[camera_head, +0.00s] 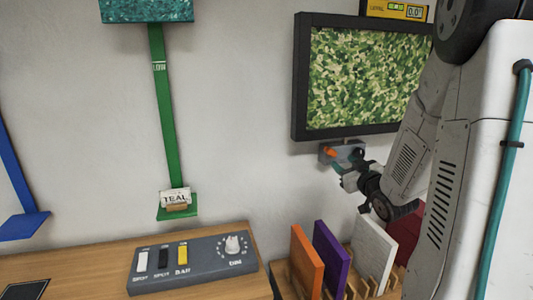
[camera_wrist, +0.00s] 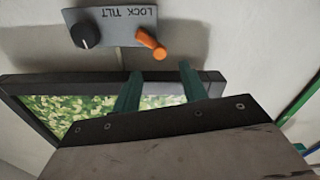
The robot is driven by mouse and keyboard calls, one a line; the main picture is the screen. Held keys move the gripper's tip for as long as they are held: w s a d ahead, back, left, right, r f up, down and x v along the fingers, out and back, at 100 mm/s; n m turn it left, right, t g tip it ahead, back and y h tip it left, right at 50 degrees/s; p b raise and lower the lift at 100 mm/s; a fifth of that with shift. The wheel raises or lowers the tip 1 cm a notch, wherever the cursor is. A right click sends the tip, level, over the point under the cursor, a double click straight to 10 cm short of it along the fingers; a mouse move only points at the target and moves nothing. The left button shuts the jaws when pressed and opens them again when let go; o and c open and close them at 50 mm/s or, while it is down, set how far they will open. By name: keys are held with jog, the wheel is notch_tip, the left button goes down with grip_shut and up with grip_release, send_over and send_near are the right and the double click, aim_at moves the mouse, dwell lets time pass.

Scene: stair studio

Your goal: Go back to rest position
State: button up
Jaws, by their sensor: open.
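My gripper (camera_head: 347,171) is open and empty on the right side of the head view, in front of the wall just under a framed camouflage panel (camera_head: 365,78). In the wrist view its two teal fingers (camera_wrist: 158,90) stand apart with nothing between them. A small grey plate marked LOCK and TILT (camera_wrist: 112,24) is on the wall beyond the fingers, with a black knob (camera_wrist: 86,34) and an orange lever (camera_wrist: 150,43). The fingertips look close to the orange lever but apart from it. In the head view my gripper partly hides the plate (camera_head: 328,152).
A wooden counter (camera_head: 90,262) holds a grey switch box (camera_head: 195,262) with a dial. Orange (camera_head: 306,262), purple (camera_head: 331,260) and white (camera_head: 373,252) panels stand in a wooden rack below my gripper. A green strip (camera_head: 166,110) with a TEAL card hangs on the wall. Open space lies left of my arm.

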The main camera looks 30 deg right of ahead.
jog(key=s+f+m+g+h, duration=0.2)
jog(key=s+f+m+g, duration=0.2)
jog(key=s+f+g, duration=0.5)
jog(key=s+a+r+n+g+y, duration=0.1)
jog(key=s+a+r+g, duration=0.1)
jog(key=s+a, duration=0.3)
jog(key=s+a+r+n+g+y, duration=0.1)
jog(key=s+a+r, duration=0.4)
jog(key=a, duration=0.8)
jog(key=s+a+r+n+g+y, duration=0.1)
jog(key=s+a+r+g+y, duration=0.2)
jog(key=s+a, duration=0.4)
jog(key=a+r+g, duration=0.1)
jog(key=a, duration=0.2)
jog(key=shift+s+n, duration=0.25)
jog(key=shift+n, duration=0.05)
